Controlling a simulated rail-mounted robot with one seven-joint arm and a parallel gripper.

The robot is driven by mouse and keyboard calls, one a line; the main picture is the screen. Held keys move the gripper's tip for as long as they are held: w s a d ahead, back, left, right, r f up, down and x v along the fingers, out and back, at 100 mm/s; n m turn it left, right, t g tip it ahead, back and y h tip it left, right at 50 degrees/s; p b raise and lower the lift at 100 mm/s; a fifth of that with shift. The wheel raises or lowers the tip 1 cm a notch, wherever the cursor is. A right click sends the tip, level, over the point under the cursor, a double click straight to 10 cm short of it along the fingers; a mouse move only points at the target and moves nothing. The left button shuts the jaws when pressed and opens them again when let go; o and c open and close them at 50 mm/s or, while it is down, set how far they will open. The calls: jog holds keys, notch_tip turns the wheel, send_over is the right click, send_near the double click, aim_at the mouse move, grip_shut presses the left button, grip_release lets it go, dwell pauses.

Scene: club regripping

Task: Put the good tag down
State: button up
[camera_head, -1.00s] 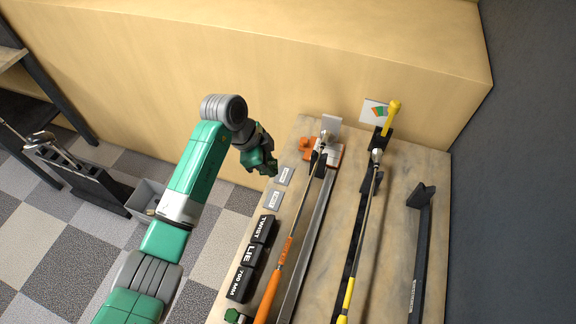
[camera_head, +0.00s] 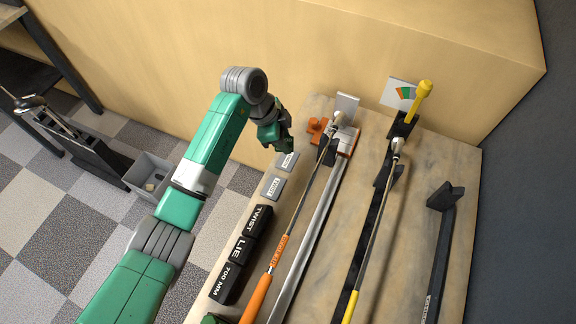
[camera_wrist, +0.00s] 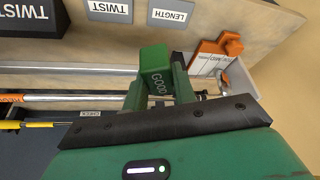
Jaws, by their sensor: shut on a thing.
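My gripper (camera_wrist: 160,90) is shut on the good tag (camera_wrist: 155,62), a green block with the word GOOD, in the wrist view. In the head view my gripper (camera_head: 284,143) is at the bench's left edge, by the upper grey label plate (camera_head: 287,160) and left of the orange clamp. The tag cannot be told apart from my green gripper there. The wrist view shows the LENGTH plate (camera_wrist: 171,13) and the TWIST plate (camera_wrist: 109,10) beyond the tag. The tag appears held above the bench; its exact height cannot be told.
The wooden bench (camera_head: 325,205) holds an orange-gripped club (camera_head: 300,200) and a yellow-gripped club (camera_head: 375,225). Black blocks marked TWIST (camera_head: 258,221), LIE (camera_head: 240,248) and 700 MM (camera_head: 226,282) line the left edge. An orange clamp (camera_head: 345,140) stands near my gripper. A grey bin (camera_head: 150,172) is on the floor.

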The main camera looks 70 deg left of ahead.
aim_at(290, 168)
jog(key=shift+f+b, duration=0.65)
jog(key=shift+f, duration=4.5)
jog(key=o, duration=0.9)
jog(key=shift+f, duration=0.15)
jog(key=shift+o, duration=0.2)
jog(key=p+v, duration=0.1)
jog(key=v, duration=1.1)
jog(key=shift+r+p, duration=0.25)
jog(key=shift+p, duration=0.1)
jog(key=shift+w, duration=0.1)
